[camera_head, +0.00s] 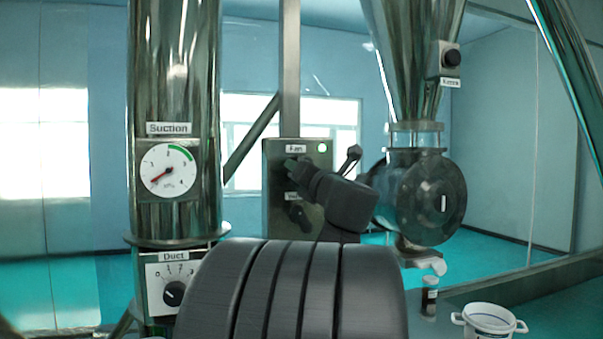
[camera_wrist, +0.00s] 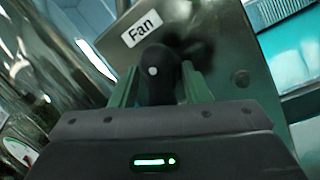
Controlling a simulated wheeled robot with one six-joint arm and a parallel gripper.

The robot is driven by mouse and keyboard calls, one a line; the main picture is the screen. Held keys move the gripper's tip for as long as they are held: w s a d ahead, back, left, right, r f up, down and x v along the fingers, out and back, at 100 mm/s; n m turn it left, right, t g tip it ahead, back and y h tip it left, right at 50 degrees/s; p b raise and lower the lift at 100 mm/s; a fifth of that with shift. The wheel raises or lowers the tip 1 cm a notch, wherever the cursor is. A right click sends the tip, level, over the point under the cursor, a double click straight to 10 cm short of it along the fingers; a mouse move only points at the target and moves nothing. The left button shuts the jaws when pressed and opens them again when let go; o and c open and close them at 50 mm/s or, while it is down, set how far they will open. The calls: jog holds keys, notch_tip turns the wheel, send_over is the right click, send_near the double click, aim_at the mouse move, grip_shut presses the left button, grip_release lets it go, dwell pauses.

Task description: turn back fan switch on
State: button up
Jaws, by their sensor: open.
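The grey fan control box (camera_head: 275,215) stands in the middle of the head view, with a "Fan" label (camera_head: 296,148) at its top and a lit green lamp (camera_head: 322,148) beside it. My gripper (camera_head: 297,168) is at the upper part of the box and hides the switch there in this view. In the wrist view, the black fan switch (camera_wrist: 158,75) with a white dot sits below the "Fan" label (camera_wrist: 142,27). My open gripper (camera_wrist: 160,82) has one finger on each side of it. I cannot tell whether the fingers touch it.
A lower black knob (camera_head: 298,214) is on the same box, under a partly hidden label. The suction gauge (camera_head: 168,170) and duct dial (camera_head: 174,293) are at left. A round valve housing (camera_head: 440,205) is close at right. A white bucket (camera_head: 490,320) stands at lower right.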

jog(key=b+v, duration=0.3)
jog(key=v, duration=1)
jog(key=shift+s+d, duration=0.15)
jog(key=shift+s, duration=0.15)
jog(key=shift+f, duration=0.15)
jog(key=p+x, duration=0.3)
jog(key=x, duration=1)
jog(key=shift+w+a, duration=0.2)
jog(key=shift+w, duration=0.15)
jog(key=shift+s, duration=0.1)
